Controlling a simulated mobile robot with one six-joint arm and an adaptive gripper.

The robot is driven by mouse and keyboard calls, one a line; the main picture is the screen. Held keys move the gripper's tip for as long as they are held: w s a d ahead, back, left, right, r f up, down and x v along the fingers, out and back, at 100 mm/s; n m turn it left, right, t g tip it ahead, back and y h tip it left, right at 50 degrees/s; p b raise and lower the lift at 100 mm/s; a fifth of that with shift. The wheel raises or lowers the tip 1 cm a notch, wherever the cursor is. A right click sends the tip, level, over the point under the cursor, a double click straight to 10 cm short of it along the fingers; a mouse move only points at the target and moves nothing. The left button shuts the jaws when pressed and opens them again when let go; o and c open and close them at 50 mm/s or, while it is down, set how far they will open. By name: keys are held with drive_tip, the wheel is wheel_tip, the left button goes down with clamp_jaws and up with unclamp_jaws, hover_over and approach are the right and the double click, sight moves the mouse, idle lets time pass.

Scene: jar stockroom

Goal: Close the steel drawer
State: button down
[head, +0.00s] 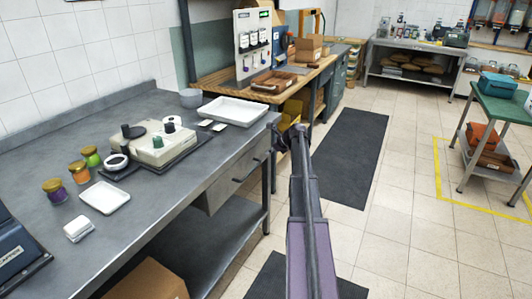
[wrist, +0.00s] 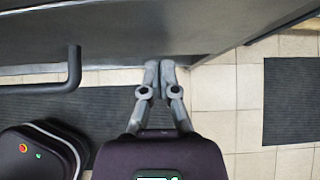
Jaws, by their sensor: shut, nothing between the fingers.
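The steel drawer (head: 232,180) hangs under the front edge of the grey worktable, with a dark bar handle on its front. How far it stands out from the table is hard to tell. The handle (wrist: 62,80) shows at the left in the wrist view. My gripper (wrist: 160,68) is shut and empty, its fingertips close to the grey steel face, to the right of the handle. Whether they touch it I cannot tell. In the head view my gripper (head: 277,129) is beyond the handle, near the table's far front corner.
The worktable (head: 150,220) carries jars, a scale, and white trays. A cardboard box (head: 150,281) is at its lower shelf. Dark mats (head: 345,150) lie on the tiled floor. A green-topped cart (head: 500,108) stands at the right; the aisle between is free.

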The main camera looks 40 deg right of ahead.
drive_tip(key=s+f+p+v, duration=0.1)
drive_tip(key=p+v, duration=0.6)
drive_tip(key=v, duration=0.4)
drive_tip(key=shift+s+d, duration=0.3)
drive_tip(key=shift+s, duration=0.05)
drive_tip(key=shift+s, duration=0.1)
idle(0.4)
